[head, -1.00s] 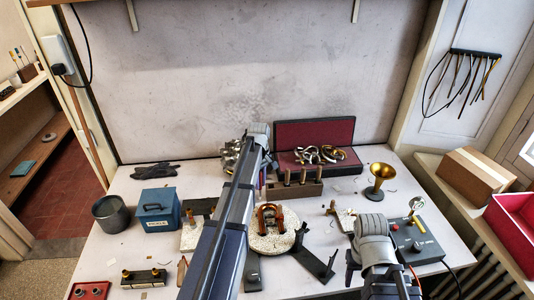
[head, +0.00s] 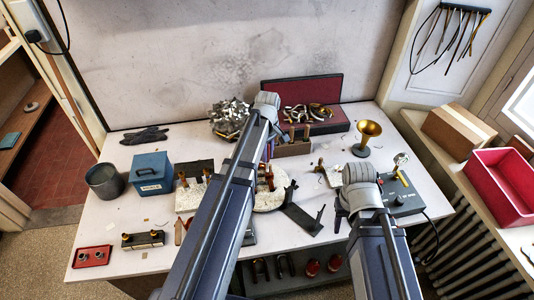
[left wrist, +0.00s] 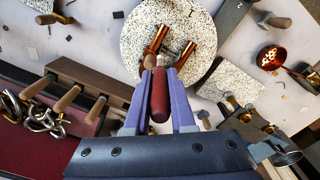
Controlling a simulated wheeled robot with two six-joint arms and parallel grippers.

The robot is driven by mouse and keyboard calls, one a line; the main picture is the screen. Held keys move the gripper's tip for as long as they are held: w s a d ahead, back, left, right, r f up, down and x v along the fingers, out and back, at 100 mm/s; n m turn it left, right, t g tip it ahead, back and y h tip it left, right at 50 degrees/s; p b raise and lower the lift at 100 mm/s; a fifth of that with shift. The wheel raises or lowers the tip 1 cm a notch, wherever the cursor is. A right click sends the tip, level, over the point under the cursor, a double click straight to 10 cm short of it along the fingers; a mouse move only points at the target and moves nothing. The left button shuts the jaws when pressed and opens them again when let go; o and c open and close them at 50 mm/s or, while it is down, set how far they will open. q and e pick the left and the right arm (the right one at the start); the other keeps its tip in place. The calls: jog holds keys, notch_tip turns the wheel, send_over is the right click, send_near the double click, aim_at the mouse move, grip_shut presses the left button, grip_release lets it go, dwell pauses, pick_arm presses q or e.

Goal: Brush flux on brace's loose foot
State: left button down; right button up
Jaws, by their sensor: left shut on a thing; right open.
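My left gripper (left wrist: 158,112) has purple fingers shut on a tool with a dark red handle (left wrist: 159,92). In the left wrist view the tool lies over the near edge of the round speckled stone plate (left wrist: 138,28). Copper-coloured tubes (left wrist: 184,56) stand on the plate, right beside the tool's pale end. The brace's loose foot and any contact with the tool cannot be made out. In the head view my left arm covers part of the plate (head: 270,197) and the tubes. My right gripper (head: 342,212) hangs low at the right, its fingers mostly hidden by its wrist.
A wooden rack (head: 293,149) with upright handles stands in front of the open red-lined case (head: 285,92). A dark bracket (head: 299,217) lies right of the plate.

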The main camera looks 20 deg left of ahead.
aim_at(267, 164)
pick_arm(q)
jog(key=shift+f+b, duration=1.95)
jog(key=shift+f, duration=0.3)
jog(key=shift+f+b, duration=0.4)
jog(key=shift+f, duration=0.05)
jog(key=shift+r, duration=0.15)
notch_tip(267, 164, up, 9)
jog(key=p, duration=0.9)
